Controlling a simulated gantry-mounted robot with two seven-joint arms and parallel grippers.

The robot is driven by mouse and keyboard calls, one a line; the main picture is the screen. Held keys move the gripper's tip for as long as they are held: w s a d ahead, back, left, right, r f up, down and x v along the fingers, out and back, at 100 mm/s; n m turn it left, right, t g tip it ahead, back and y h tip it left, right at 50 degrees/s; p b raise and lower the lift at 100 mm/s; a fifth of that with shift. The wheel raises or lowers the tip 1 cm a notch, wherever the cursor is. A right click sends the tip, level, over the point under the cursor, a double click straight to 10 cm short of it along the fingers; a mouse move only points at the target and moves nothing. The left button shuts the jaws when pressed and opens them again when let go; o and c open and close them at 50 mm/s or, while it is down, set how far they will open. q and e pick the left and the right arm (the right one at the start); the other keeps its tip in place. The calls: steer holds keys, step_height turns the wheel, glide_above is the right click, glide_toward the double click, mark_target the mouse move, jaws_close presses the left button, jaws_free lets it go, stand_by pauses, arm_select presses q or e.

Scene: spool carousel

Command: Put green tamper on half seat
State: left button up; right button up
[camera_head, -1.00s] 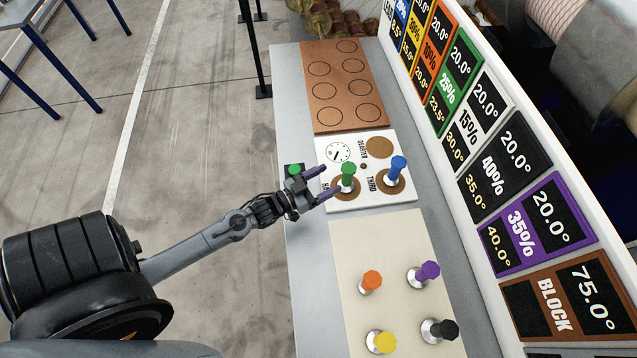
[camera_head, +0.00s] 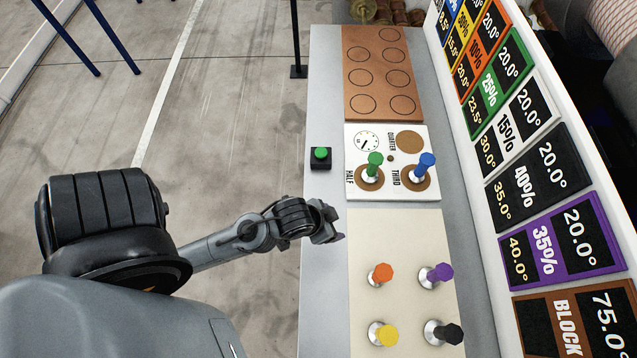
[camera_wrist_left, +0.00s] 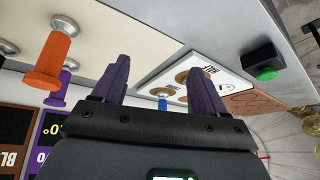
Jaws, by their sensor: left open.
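The green tamper (camera_head: 374,162) stands upright on the round brown half seat (camera_head: 360,181) of the white panel (camera_head: 398,194) in the head view. My left gripper (camera_head: 338,232) is near the front left of that panel, apart from the tamper, open and empty. In the left wrist view my left gripper's purple fingers (camera_wrist_left: 158,72) are spread with nothing between them. The green tamper cannot be made out there, while the blue tamper (camera_wrist_left: 163,103) shows beyond the fingers. My right gripper is in neither view.
The blue tamper (camera_head: 426,165) stands on the third seat beside the green one. Orange (camera_head: 381,272), purple (camera_head: 441,272), yellow (camera_head: 384,334) and black (camera_head: 444,332) tampers stand on the cream mat (camera_head: 400,235). A green button (camera_head: 321,154) sits left of the panel.

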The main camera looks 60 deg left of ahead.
arm_select(q)
steer(key=s, duration=0.1)
steer(key=s+d+r+g, duration=0.1)
steer(key=s, duration=0.1)
steer(key=s+r+g, duration=0.1)
steer(key=shift+s+d, duration=0.2)
steer(key=shift+d, duration=0.05)
step_height(320, 180, up, 17)
steer(key=p, duration=1.6)
steer(key=shift+f+p, duration=0.2)
steer(key=shift+p, duration=0.2)
